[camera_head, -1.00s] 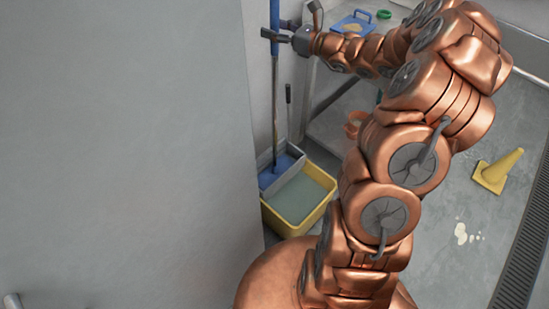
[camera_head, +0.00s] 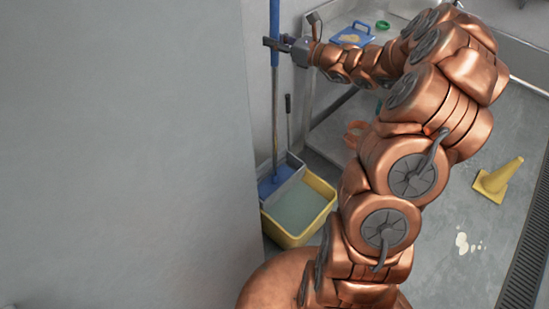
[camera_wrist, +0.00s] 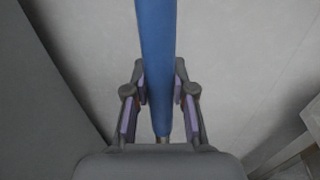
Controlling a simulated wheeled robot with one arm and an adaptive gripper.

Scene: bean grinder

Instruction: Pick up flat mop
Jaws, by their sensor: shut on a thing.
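The flat mop (camera_head: 275,100) stands upright in the head view, with a blue upper pole and a greyish lower part. Its blue flat head (camera_head: 272,183) rests in the grey wringer part of a yellow bucket (camera_head: 297,232). My gripper (camera_head: 276,44) is shut on the blue part of the pole, high above the bucket. In the wrist view the blue pole (camera_wrist: 156,60) runs between the two fingers of my gripper (camera_wrist: 160,90). The lower pole is mostly hidden there by the gripper body.
A grey wall panel (camera_head: 120,150) fills the left, close to the mop. A second dark handle (camera_head: 288,120) stands beside the pole. A shelf holds a blue board (camera_head: 352,36). A yellow cone (camera_head: 498,180) and a pale spill (camera_head: 464,243) are on the open floor at right.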

